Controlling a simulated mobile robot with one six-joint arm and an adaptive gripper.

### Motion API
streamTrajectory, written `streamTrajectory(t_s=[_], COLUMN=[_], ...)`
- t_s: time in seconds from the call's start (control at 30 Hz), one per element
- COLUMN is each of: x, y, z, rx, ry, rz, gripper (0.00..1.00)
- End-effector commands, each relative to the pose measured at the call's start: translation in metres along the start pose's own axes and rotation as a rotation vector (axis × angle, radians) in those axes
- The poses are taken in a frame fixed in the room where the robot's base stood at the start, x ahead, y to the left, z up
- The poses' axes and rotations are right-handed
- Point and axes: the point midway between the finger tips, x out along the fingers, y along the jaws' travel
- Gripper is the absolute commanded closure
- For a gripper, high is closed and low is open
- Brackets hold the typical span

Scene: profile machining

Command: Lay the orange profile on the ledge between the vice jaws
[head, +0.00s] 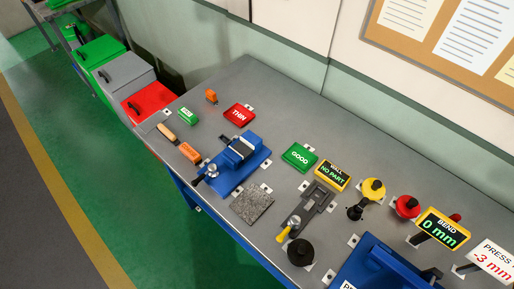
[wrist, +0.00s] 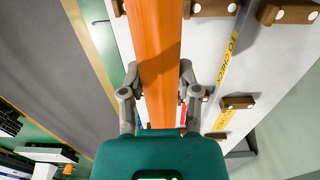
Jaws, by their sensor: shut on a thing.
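The orange profile (wrist: 157,40) runs lengthwise up the wrist view, out past its top edge. My gripper (wrist: 158,76) is shut on it, with one finger on each side. The profile's far end is outside the picture. The blue vice (head: 226,173) stands on the grey bench in the head view, with its dark jaws (head: 238,147) at the upper side and a handle at its lower left. The ledge between the jaws is too small to make out. My gripper and the held profile do not show in the head view.
Below the profile is a pale surface with brown pegs (wrist: 238,102) and yellow lettering. On the bench (head: 262,90), a grey pad (head: 252,204), an orange block (head: 190,152), a red THIN plate (head: 239,114) and a green GOOD plate (head: 299,157) surround the vice.

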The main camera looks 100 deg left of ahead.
Motion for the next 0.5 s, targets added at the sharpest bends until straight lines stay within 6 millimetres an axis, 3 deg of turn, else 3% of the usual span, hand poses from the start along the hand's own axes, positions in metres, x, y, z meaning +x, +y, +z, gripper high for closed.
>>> streamTrajectory(t_s=[0.5], x=[0.0079], y=[0.0], z=[0.0], rx=[0.0], ry=[0.0], rz=[0.0], gripper=[1.0])
